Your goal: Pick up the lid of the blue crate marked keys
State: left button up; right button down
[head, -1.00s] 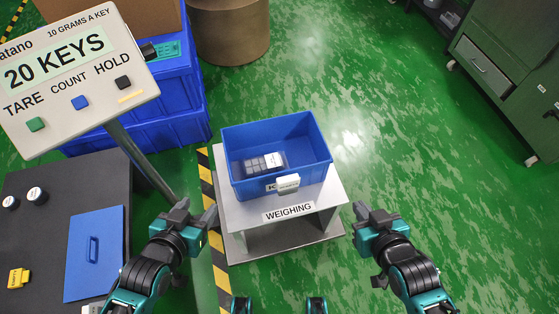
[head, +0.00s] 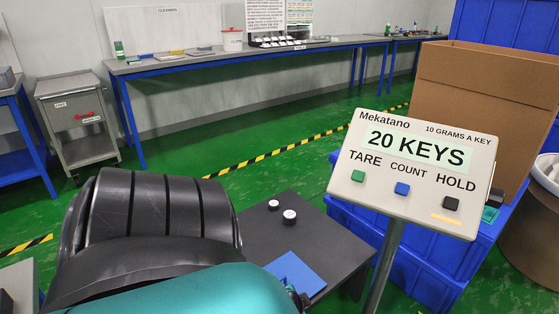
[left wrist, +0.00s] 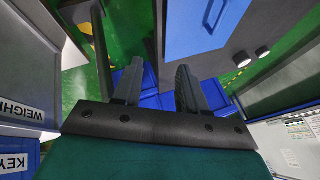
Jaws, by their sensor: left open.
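The blue lid (head: 297,272) lies flat on a dark table, partly hidden behind my left arm in the head view. In the left wrist view the lid (left wrist: 184,35) is at the top, with its blue handle showing. My left gripper (left wrist: 157,75) is open and empty, apart from the lid. The gripper itself is hidden in the head view. A blue crate edge with a KEYS label, cut off (left wrist: 14,164), shows at the lower left of the left wrist view. My right gripper is not in view.
A scale display (head: 413,168) on a post reads 20 KEYS, right of the dark table (head: 262,232). Two small round weights stand on that table. Blue crates (head: 400,262) and a cardboard box (head: 485,85) are behind the display. A bench (head: 245,60) runs along the wall.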

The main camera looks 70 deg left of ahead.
pick_arm(q)
jog(key=a+f+b, duration=0.1)
jog(key=a+f, duration=0.1)
jog(key=a, duration=0.2)
jog(key=a+f+n+g+y+b, duration=0.1)
jog(key=a+f+b, duration=0.1)
jog(key=a, duration=0.3)
jog(key=a+f+y+b, duration=0.1)
jog(key=a+f+b, duration=0.1)
jog(key=a, duration=0.2)
jog(key=shift+s+a+f+n+g, duration=0.1)
jog(key=shift+a+f+n+g, duration=0.1)
jog(key=shift+n+g, duration=0.2)
jog(key=shift+b+x, duration=1)
jog(key=shift+x, duration=0.05)
jog(key=b+x, duration=0.2)
jog(key=x, duration=0.1)
jog(key=shift+f+b, duration=0.1)
jog(key=shift+b, duration=0.3)
jog(key=shift+a+f+b, duration=0.3)
jog(key=shift+a, duration=0.05)
jog(key=c, duration=0.8)
grip_shut()
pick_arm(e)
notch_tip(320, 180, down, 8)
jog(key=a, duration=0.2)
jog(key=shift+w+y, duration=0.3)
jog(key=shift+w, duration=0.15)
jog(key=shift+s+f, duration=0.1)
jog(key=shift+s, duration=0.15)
